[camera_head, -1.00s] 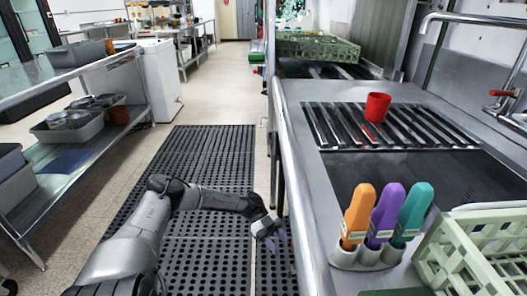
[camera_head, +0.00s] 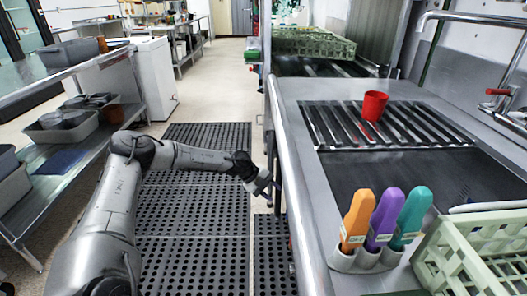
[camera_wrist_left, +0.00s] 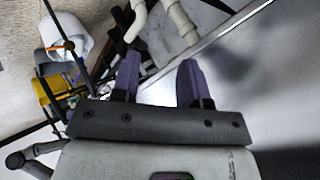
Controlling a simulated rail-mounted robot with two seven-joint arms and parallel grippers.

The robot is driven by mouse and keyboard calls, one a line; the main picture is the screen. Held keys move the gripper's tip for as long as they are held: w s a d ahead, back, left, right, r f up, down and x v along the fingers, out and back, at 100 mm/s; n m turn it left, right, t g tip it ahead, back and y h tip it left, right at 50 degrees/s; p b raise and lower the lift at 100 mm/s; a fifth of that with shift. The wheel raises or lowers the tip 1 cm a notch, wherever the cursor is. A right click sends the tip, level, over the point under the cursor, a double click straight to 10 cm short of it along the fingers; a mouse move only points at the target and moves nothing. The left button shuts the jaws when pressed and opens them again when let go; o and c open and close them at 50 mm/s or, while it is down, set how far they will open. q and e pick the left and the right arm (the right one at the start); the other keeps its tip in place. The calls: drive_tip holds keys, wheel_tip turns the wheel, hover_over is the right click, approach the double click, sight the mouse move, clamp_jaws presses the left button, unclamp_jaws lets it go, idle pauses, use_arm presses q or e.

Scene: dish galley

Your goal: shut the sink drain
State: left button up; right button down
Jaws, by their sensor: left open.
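My left gripper (camera_head: 264,186) hangs over the floor mat, just left of the steel counter's front edge. In the left wrist view the two purple fingers of the left gripper (camera_wrist_left: 158,72) stand apart with nothing between them. Pale pipes (camera_wrist_left: 178,22) show beyond the fingertips, beside a grey metal panel (camera_wrist_left: 235,60); they look like plumbing, and the fingers appear apart from them. The steel counter (camera_head: 305,190) has a dark recessed area (camera_head: 410,175) and a faucet (camera_head: 460,18) at the right. I cannot make out a drain or its handle. My right gripper is out of view.
A red cup (camera_head: 374,106) stands on the slatted rack (camera_head: 415,128). A holder (camera_head: 362,262) with orange, purple and teal handles and a pale green crate (camera_head: 450,262) are at the front. Shelving (camera_head: 75,160) stands left. The floor mat (camera_head: 190,225) is clear.

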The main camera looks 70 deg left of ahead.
use_arm(q)
drive_tip(key=w+a+r+m+t+y, duration=0.1)
drive_tip(key=a+r+m+t+y, duration=0.1)
drive_tip(key=a+r, duration=0.6)
drive_tip(key=shift+a+r+m+t+y, duration=0.4)
drive_tip(key=shift+r+y, duration=0.7)
drive_tip(key=shift+r, duration=0.55)
drive_tip(key=shift+d, duration=0.1)
